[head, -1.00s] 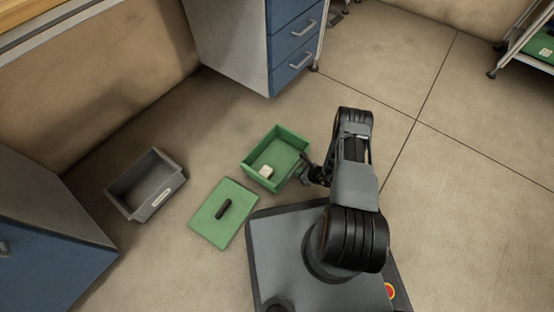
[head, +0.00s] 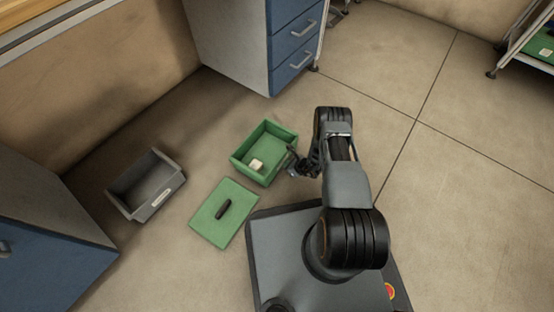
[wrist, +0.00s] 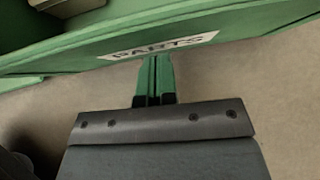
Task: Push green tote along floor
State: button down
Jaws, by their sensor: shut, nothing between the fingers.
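The green tote (head: 279,134) stands open and upright on the floor in the middle of the head view. A small whitish block (head: 257,164) lies inside it near the front. My gripper (head: 290,161) is low at the tote's right side, with its fingers together and empty. In the wrist view my shut green fingertips (wrist: 155,82) meet the tote's outer wall (wrist: 240,28), just below a white PARTS label (wrist: 158,46). Whether the tips press on the wall is hard to tell.
A green lid (head: 238,194) with a black handle lies on the floor in front of the tote. A grey bin (head: 128,206) stands to the left. A blue drawer cabinet (head: 288,75) is behind the tote. Open floor (head: 200,120) lies to the tote's left.

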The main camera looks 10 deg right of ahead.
aim_at(254, 140)
jog(key=shift+w, duration=0.1)
jog(key=shift+w+a, duration=1.15)
jog(key=shift+w, duration=0.2)
jog(key=shift+w+a, duration=1.1)
jog(key=shift+w, duration=0.2)
jog(key=shift+w+a, duration=0.8)
jog(key=shift+w, duration=0.3)
jog(key=shift+w+a, duration=0.6)
jog(key=shift+w, duration=0.3)
jog(key=shift+w+a, duration=0.6)
jog(key=shift+w, duration=0.3)
jog(key=shift+w+a, duration=0.1)
jog(key=shift+w+a, duration=0.6)
jog(key=shift+w, duration=0.35)
jog(key=shift+w+a, duration=0.6)
jog(key=shift+w, duration=0.35)
jog(key=shift+w+a, duration=0.6)
jog(key=shift+w, duration=0.35)
jog(key=shift+a, duration=0.15)
